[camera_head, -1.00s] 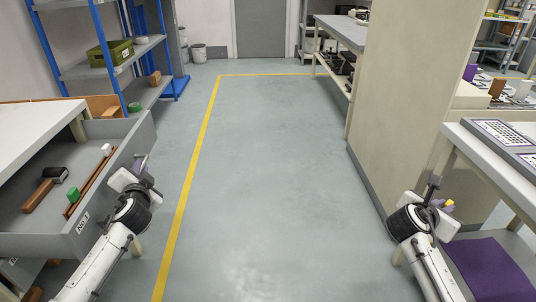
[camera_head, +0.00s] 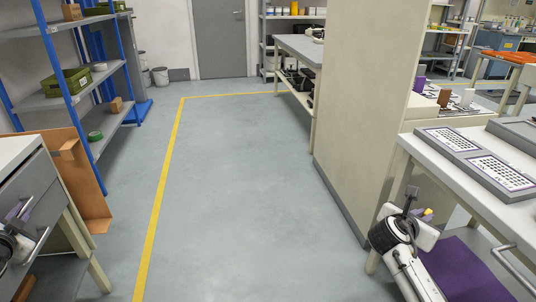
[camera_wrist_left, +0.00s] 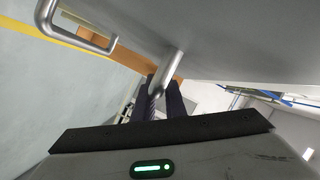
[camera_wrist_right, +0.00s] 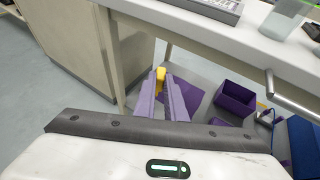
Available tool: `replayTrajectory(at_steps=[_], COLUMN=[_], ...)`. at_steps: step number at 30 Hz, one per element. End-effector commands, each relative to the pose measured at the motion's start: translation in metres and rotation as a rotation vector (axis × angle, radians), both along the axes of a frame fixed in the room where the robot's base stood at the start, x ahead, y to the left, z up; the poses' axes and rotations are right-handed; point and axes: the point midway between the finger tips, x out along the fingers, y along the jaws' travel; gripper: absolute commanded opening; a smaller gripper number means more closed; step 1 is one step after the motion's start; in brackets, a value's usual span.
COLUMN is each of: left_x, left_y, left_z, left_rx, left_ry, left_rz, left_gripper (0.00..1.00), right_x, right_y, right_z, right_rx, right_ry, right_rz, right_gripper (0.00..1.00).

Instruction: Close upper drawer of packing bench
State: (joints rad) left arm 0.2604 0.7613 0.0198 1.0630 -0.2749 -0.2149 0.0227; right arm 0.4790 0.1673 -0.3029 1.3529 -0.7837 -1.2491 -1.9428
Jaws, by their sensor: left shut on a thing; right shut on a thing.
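The packing bench (camera_head: 12,150) stands at the left edge of the head view. Its upper drawer (camera_head: 38,188) shows only its grey front, and its inside is not seen. I cannot tell whether it is fully flush. My left gripper (camera_head: 20,210) is at this front. In the left wrist view my left gripper (camera_wrist_left: 162,98) is shut on the drawer's metal handle (camera_wrist_left: 171,68). My right gripper (camera_head: 422,213) is far to the right, beside another bench. In the right wrist view my right gripper (camera_wrist_right: 163,85) is shut on a small yellow thing (camera_wrist_right: 160,74).
A second bar handle (camera_wrist_left: 75,38) shows in the left wrist view. A brown board (camera_head: 75,180) and blue shelving (camera_head: 65,100) stand behind the packing bench. The middle floor is clear.

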Motion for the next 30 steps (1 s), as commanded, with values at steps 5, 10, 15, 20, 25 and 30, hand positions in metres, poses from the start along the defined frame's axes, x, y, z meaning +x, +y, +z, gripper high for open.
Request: replayTrajectory(at_steps=[5, 10, 15, 20, 25, 30], left_x=[-0.012, -0.015, -0.015, -0.015, -0.014, -0.014], left_y=[0.018, 0.023, 0.025, 0.025, 0.024, 0.023], left_z=[0.000, 0.001, 0.002, 0.002, 0.003, 0.003], left_rx=[0.000, 0.002, 0.004, 0.005, 0.003, 0.003], left_ry=[0.001, 0.000, 0.001, 0.002, 0.000, -0.002], left_rz=[0.015, 0.019, 0.022, 0.022, 0.021, 0.021], left_gripper=[0.00, 0.00, 0.00, 0.26, 0.29, 0.29], right_x=[0.000, 0.001, 0.001, 0.000, 0.000, 0.000], right_y=[0.000, 0.001, 0.002, 0.000, 0.000, 0.000], right_z=[0.001, 0.001, 0.001, 0.001, 0.001, 0.001], right_rx=[0.000, 0.000, 0.000, 0.000, 0.000, 0.000], right_ry=[0.000, -0.001, -0.001, 0.000, 0.000, 0.000], right_rz=[0.001, 0.002, 0.002, 0.001, 0.000, 0.000], right_gripper=[0.00, 0.00, 0.00, 0.00, 0.00, 0.00])
